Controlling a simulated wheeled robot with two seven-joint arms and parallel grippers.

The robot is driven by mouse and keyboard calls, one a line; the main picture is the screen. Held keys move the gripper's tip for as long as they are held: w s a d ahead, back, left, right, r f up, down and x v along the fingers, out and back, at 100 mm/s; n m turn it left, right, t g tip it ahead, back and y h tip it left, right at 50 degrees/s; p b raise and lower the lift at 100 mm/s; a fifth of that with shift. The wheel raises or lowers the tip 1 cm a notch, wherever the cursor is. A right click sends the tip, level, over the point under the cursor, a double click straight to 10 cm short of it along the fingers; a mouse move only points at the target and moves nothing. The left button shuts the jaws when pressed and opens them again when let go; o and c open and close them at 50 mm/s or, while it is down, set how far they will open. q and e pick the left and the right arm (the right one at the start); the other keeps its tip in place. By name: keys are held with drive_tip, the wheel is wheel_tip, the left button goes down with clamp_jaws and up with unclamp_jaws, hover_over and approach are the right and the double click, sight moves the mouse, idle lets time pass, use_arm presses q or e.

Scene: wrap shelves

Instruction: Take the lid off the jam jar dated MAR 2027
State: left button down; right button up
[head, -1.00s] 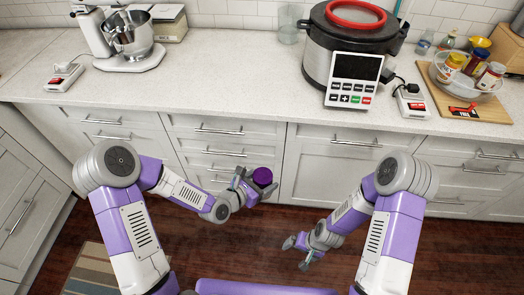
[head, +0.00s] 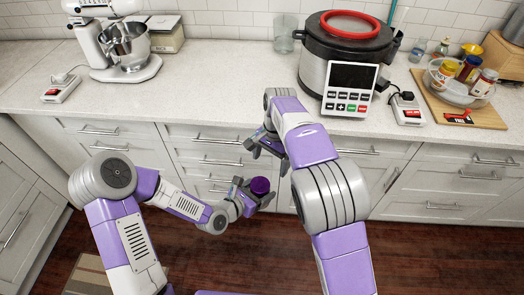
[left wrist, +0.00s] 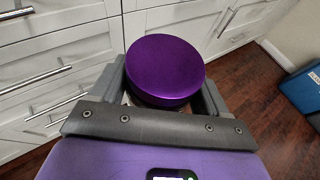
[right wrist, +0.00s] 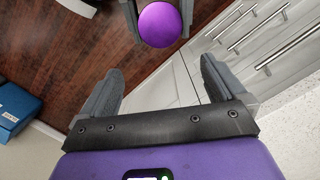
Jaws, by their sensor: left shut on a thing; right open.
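The jar (head: 260,189) has a round purple lid (left wrist: 164,66); its body is mostly hidden and no date can be read. My left gripper (head: 250,195) is shut around the jar below the lid and holds it in the air in front of the drawers. The purple lid also shows in the right wrist view (right wrist: 160,23), beyond the fingers. My right gripper (head: 268,142) is open and empty, above and behind the jar in the head view. In the right wrist view its two fingers (right wrist: 158,85) stand wide apart, short of the lid.
The counter (head: 215,85) edge and drawer fronts (head: 215,160) are close to both grippers. A large cooker (head: 345,50) stands on the counter, with a mixer (head: 122,45) at left. A wooden board (head: 480,115) holds a bowl of jars at right. A blue box (right wrist: 14,110) is on the floor.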

approach(258, 183)
drive_tip(key=f, duration=0.7)
drive_tip(key=shift+s+a+f, duration=0.15)
drive_tip(key=shift+s+f, duration=0.1)
drive_tip(key=shift+s, duration=0.1)
drive_tip(key=shift+a, duration=0.1)
drive_tip(key=c, duration=1.2)
drive_tip(key=shift+a+r+n, duration=0.1)
drive_tip(key=shift+a+n, duration=0.1)
drive_tip(key=shift+n, duration=1.4)
drive_tip(key=o, duration=1)
drive_tip(key=shift+o, duration=0.7)
drive_tip(key=shift+d, duration=0.1)
drive_tip(key=shift+d, duration=0.1)
